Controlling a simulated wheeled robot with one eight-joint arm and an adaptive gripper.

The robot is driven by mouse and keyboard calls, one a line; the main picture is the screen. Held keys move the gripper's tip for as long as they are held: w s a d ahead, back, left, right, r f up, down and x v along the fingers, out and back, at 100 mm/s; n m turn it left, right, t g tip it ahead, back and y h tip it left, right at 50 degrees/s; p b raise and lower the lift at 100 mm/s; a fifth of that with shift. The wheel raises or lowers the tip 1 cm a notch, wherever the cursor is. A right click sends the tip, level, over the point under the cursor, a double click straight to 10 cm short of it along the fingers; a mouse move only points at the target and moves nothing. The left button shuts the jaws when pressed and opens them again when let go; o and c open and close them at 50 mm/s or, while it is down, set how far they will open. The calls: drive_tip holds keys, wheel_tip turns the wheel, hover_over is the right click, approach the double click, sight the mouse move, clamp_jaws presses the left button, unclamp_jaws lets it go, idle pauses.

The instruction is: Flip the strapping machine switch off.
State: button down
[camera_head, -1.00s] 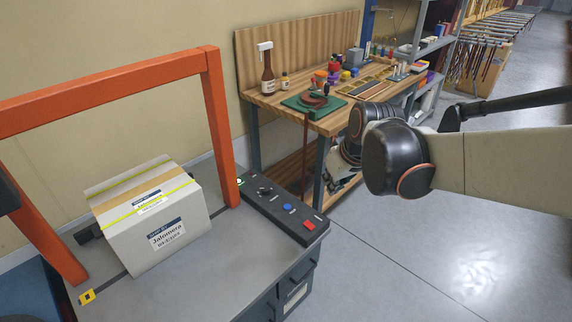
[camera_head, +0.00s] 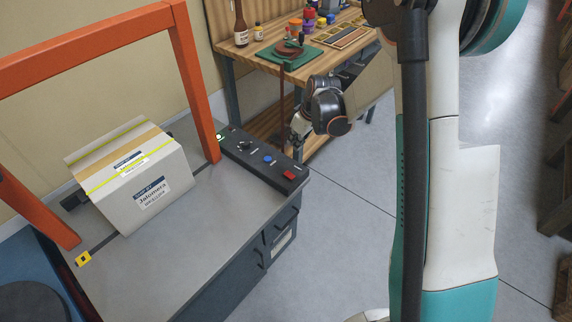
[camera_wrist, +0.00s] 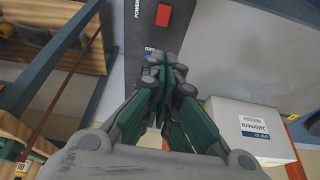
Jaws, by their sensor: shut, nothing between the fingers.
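The strapping machine has a grey top (camera_head: 190,220), an orange arch (camera_head: 190,75) and a dark control panel (camera_head: 262,166) along its right side. The red power switch (camera_head: 289,175) sits at the panel's near end; it also shows in the wrist view (camera_wrist: 163,15) beside the word POWER. I cannot tell its on or off position. A blue button (camera_head: 267,159) lies farther along. My gripper (camera_head: 293,143) is shut and empty just beyond the panel in the head view. In the wrist view the closed fingertips (camera_wrist: 164,60) point toward the panel and partly cover the blue button.
A white carton (camera_head: 135,180) with yellow straps stands under the arch. A wooden workbench (camera_head: 300,65) with bottles and a green mat is behind my gripper. My arm fills much of the right side. Open floor (camera_head: 340,230) lies right of the machine.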

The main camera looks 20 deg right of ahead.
sight(289, 175)
drive_tip(key=x, duration=0.2)
drive_tip(key=shift+w+d+f, duration=0.1)
drive_tip(key=shift+d+f, duration=0.15)
drive_tip(key=shift+f, duration=0.1)
drive_tip(key=b+x, duration=0.2)
drive_tip(key=x, duration=0.2)
drive_tip(key=b+x, duration=0.1)
drive_tip(key=x, duration=0.4)
drive_tip(key=s+b+x, duration=0.1)
drive_tip(key=b+x, duration=0.1)
drive_tip(key=x, duration=0.3)
drive_tip(key=shift+d+f+b, duration=0.15)
drive_tip(key=shift+d+b, duration=0.05)
drive_tip(key=shift+b, duration=0.1)
drive_tip(key=shift+w, duration=0.15)
